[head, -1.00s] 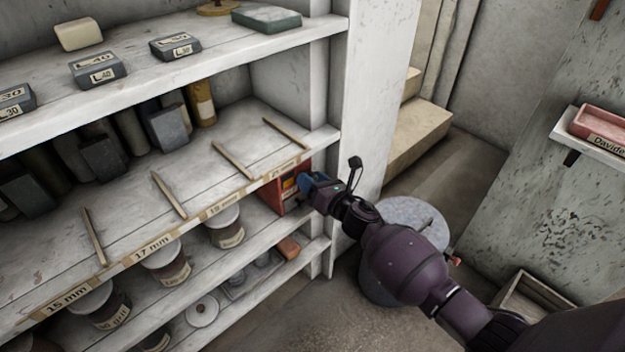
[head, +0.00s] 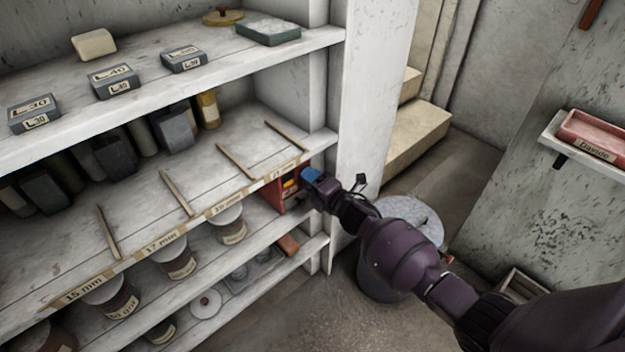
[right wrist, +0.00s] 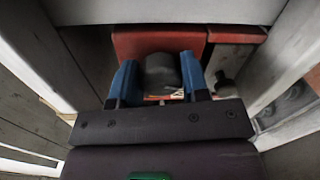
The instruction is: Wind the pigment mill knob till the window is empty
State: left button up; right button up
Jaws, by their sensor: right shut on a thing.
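The pigment mill is a red box (head: 290,187) on the shelf below the labelled one, at its right end. A small yellow and dark patch shows on its front, too small to read as full or empty. My right gripper (head: 311,176) is at the mill's front. In the right wrist view the red mill (right wrist: 150,42) lies straight ahead, and the blue fingers of my right gripper (right wrist: 160,80) are closed on both sides of a dark round knob (right wrist: 162,72). Part of the mill's front is hidden behind the knob and gripper. My left gripper is not in view.
Labelled jars (head: 229,225) stand left of the mill on the same shelf. A reddish block (head: 288,244) lies on the shelf below. The white shelf upright (head: 365,110) rises right of the mill. A round grey-topped drum (head: 408,212) stands behind my right arm.

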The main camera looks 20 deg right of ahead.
jog(key=m+p, duration=0.1)
jog(key=m, duration=0.9)
jog(key=shift+f+y, duration=0.15)
jog(key=shift+y, duration=0.15)
jog(key=shift+p, duration=0.3)
jog(key=o, duration=0.9)
jog(key=shift+s, duration=0.1)
